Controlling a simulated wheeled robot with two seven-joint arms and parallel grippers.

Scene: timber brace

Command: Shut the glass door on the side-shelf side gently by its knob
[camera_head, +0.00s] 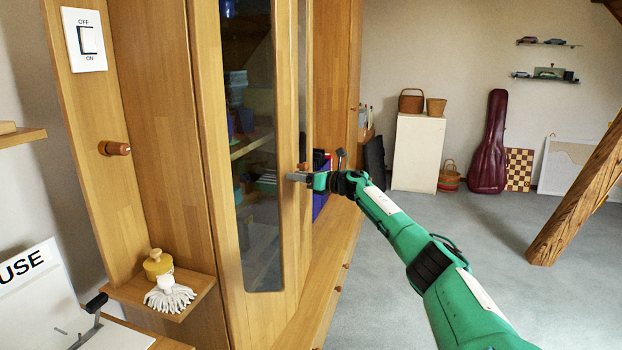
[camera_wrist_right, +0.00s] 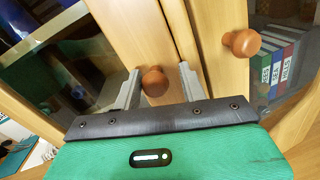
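The glass door (camera_head: 284,110) on the side-shelf side is a wooden frame around a tall pane. It stands at or near its closed position; I cannot tell whether a gap is left. In the right wrist view its round brown knob (camera_wrist_right: 154,81) sits between the fingers of my right gripper (camera_wrist_right: 160,88). The fingers are apart, with room showing on both sides of the knob. In the head view my right gripper (camera_head: 298,177) is at the door's free edge and hides the knob. My left gripper is not in view.
A second knob (camera_wrist_right: 243,42) is on the neighbouring door, close to the right finger. A slanted timber brace (camera_head: 580,200) stands at the right. The grey floor (camera_head: 440,240) between is clear.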

